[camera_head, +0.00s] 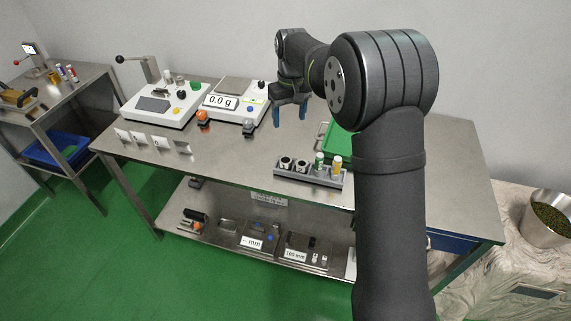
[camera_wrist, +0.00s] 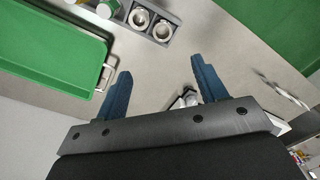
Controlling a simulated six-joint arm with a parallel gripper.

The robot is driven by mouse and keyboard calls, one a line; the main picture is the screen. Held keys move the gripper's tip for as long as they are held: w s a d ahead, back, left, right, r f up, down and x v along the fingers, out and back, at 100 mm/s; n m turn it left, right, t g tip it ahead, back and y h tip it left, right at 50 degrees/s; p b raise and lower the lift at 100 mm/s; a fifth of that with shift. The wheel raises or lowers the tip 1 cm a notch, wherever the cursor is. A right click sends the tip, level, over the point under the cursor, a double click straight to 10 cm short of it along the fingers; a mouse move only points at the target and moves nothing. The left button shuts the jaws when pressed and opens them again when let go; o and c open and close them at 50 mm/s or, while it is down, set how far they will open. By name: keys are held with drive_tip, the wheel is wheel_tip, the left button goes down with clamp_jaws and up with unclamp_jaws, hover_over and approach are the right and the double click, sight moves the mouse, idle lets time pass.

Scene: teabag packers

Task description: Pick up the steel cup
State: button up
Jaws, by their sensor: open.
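Two small round steel cups stand side by side in the left slots of a dark grey rack on the steel table: the left cup (camera_head: 286,163) and the right cup (camera_head: 302,166). The wrist view shows both from above, one cup (camera_wrist: 139,18) and the other cup (camera_wrist: 162,31), with dark openings. I cannot tell which one the task means. My gripper (camera_head: 290,114) points down with blue fingers spread and nothing between them. It is above the table, behind the rack and apart from it. In the wrist view the cups lie beyond the fingertips (camera_wrist: 162,62).
A scale (camera_head: 240,98) and a sealing device (camera_head: 155,105) stand at the back left.

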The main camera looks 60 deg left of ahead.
hover_over(285, 156)
drive_tip(key=d, duration=0.2)
wheel_tip(285, 156, down, 12)
drive_tip(key=shift+m, duration=0.3)
drive_tip(key=shift+s+a+f, duration=0.15)
drive_tip(key=shift+s+f, duration=0.05)
drive_tip(key=shift+f, duration=1.2)
drive_tip(key=shift+s+a+f, duration=0.1)
drive_tip(key=shift+s+f, duration=0.05)
drive_tip(key=shift+f, duration=1.2)
drive_tip(key=shift+c, duration=0.5)
drive_tip(key=c, duration=1.1)
